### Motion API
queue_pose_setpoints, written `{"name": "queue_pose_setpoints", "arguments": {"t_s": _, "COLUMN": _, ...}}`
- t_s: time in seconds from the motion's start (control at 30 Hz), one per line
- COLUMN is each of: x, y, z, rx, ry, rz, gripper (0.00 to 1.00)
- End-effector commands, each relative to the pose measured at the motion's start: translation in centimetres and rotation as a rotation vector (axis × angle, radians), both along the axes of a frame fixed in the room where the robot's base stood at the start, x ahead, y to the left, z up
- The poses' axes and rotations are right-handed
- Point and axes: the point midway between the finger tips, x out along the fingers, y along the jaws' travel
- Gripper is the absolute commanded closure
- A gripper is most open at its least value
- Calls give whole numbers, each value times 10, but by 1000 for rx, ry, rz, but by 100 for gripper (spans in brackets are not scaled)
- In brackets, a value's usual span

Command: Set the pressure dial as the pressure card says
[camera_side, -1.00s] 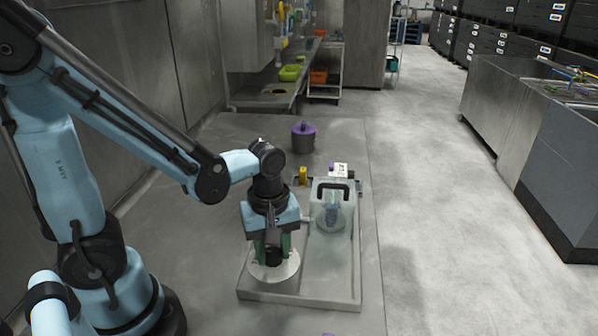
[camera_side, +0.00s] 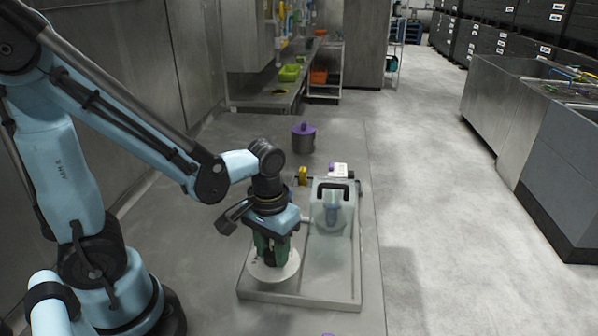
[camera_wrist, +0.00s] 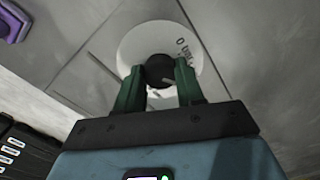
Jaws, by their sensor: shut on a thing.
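The pressure dial (camera_side: 262,284) is a white disc on the left front of a grey tray-like base. In the wrist view the disc (camera_wrist: 138,42) shows dark printed marks and a black central knob (camera_wrist: 158,66). My gripper (camera_side: 272,260) points down over the disc. In the wrist view its green fingers (camera_wrist: 160,80) are shut on the black knob, one on each side. The fingers and wrist hide part of the disc, and its marks are too small to read fully. A small white piece (camera_side: 339,169) stands behind the base; I cannot tell if it is the pressure card.
A clear box with a black handle (camera_side: 336,186) stands on the right of the grey base (camera_side: 300,301), close to my gripper. A yellow part (camera_side: 303,175) is behind it. A grey pot with a purple lid (camera_side: 303,138) stands farther back. Open floor lies to the right.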

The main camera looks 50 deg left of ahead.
Motion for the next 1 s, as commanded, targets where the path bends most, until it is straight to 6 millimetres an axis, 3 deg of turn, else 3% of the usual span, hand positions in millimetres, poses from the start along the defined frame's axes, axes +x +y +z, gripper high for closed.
{"name": "queue_pose_setpoints", "arguments": {"t_s": 1.0, "x": -1, "y": 1, "z": -1, "rx": -1, "ry": 0, "rz": -961, "gripper": 93}}
